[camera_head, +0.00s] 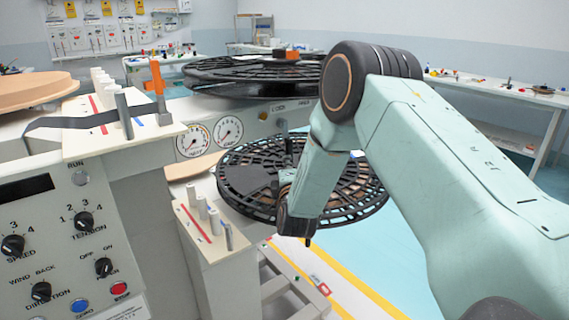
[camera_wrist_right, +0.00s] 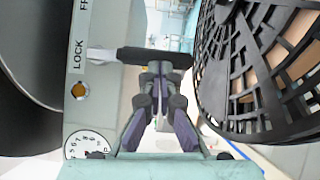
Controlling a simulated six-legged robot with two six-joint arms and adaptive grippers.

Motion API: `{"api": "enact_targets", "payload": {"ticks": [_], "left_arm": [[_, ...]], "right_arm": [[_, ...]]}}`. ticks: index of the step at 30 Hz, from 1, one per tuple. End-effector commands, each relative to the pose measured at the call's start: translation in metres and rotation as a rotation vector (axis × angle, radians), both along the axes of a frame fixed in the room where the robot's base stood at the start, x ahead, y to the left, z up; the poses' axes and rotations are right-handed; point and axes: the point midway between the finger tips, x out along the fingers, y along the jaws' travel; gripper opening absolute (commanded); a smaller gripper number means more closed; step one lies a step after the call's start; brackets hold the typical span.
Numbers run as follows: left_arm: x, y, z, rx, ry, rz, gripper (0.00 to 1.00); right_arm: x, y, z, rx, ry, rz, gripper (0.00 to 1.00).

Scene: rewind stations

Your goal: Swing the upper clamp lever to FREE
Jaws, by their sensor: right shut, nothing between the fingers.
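The upper clamp lever has a pale rod and a black handle (camera_wrist_right: 155,57) in the right wrist view. Its rod is beside the LOCK lettering on the pale panel (camera_wrist_right: 80,125). Part of the other label, starting with F, shows at the top edge. My right gripper (camera_wrist_right: 158,80) is shut and empty, its fingertips right at the handle; I cannot tell if they touch it. In the head view my right gripper (camera_head: 287,178) is partly hidden by my own arm, below the lever (camera_head: 288,145) and the LOCK mark. My left gripper is out of view.
A large black reel (camera_head: 255,72) sits above the panel and a lower one (camera_head: 245,180) is close around my gripper. Gauges (camera_head: 229,131) are on the panel. A control box (camera_head: 60,240) with knobs stands at the left.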

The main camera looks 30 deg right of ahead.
Motion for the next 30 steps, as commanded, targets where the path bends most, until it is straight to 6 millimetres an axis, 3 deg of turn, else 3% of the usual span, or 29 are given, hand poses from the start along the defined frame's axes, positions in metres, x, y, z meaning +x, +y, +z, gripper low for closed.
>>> {"api": "enact_targets", "payload": {"ticks": [11, 30], "left_arm": [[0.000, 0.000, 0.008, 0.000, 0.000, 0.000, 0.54], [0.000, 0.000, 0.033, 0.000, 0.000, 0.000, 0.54]], "right_arm": [[0.001, -0.016, -0.003, -0.155, -0.012, -0.003, 0.00], [0.005, -0.070, 0.009, -0.749, -0.061, -0.003, 0.00]]}}
